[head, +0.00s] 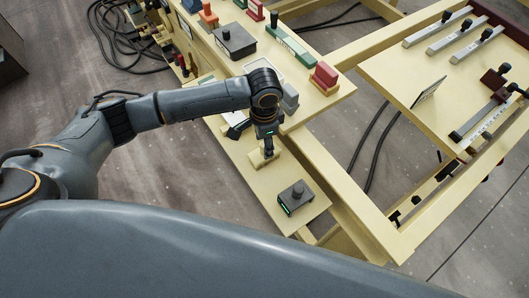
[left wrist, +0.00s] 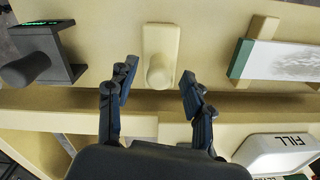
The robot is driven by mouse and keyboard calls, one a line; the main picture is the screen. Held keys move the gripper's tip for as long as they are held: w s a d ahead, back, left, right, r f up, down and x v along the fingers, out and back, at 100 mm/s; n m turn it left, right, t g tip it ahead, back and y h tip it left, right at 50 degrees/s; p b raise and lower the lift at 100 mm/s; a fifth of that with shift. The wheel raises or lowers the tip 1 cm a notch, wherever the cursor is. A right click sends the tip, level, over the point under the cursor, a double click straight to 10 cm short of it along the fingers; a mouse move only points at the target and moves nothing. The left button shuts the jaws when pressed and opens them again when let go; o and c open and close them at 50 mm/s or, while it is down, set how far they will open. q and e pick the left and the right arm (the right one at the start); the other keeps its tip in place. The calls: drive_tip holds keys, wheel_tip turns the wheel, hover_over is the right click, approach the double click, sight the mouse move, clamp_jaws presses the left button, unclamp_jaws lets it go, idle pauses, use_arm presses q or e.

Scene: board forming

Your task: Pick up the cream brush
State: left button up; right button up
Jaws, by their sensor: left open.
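The cream brush (left wrist: 158,42) is a pale block with a rounded knob, lying on a cream shelf of nearly the same colour. In the left wrist view it is at top centre, with its knob pointing toward my gripper. My left gripper (left wrist: 157,88) is open and empty, its two dark fingers on either side of the knob's line and just short of it. In the head view the left gripper (head: 268,151) points down over the brush (head: 259,161), which it partly hides. My right gripper is not in view.
A dark block with a knob (head: 296,197) sits on the same shelf. On the brush's other side lies a white bar with a green end (left wrist: 275,60). A white container marked FILL (left wrist: 275,150) is on the higher bench level, whose edge runs close by.

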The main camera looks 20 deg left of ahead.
use_arm(q)
drive_tip(key=shift+f, duration=0.5)
drive_tip(key=shift+c, duration=0.3)
clamp_jaws()
drive_tip(key=shift+r, duration=0.1)
drive_tip(key=shift+w+r+b, duration=0.1)
drive_tip(key=shift+r+b, duration=0.2)
drive_tip(key=shift+r, duration=0.15)
drive_tip(key=d+r+b, duration=0.4)
drive_tip(key=d+r, duration=0.8)
drive_tip(key=d, duration=0.2)
drive_tip(key=shift+s, duration=0.3)
